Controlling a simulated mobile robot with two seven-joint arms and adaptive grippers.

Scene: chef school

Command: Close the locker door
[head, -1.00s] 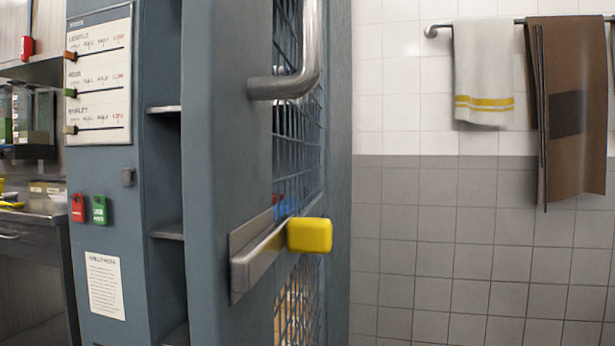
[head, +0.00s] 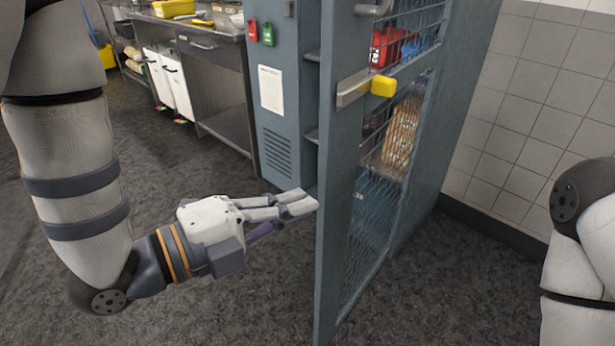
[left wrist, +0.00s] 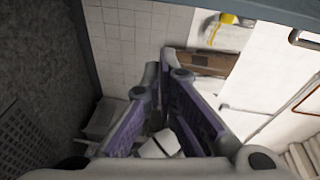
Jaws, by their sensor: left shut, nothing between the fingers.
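The blue-grey locker door (head: 336,150) stands ajar in the head view, with wire mesh panels, a metal latch bar (head: 353,90) with a yellow knob (head: 383,86) and a metal handle (head: 375,9). A gap with shelf edges shows between it and the locker's side panel (head: 275,120). My left gripper (head: 303,202) is shut and empty, its fingertips at the door's free edge at lower height; I cannot tell whether they touch. Its purple-padded fingers (left wrist: 165,80) also show in the left wrist view. My right gripper is out of view.
Behind the mesh are a red item (head: 388,47) and a stacked tan item (head: 402,130). A tiled wall (head: 540,75) stands right of the locker. A steel counter (head: 215,45) is at the back left. The dark floor (head: 190,310) in front is clear.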

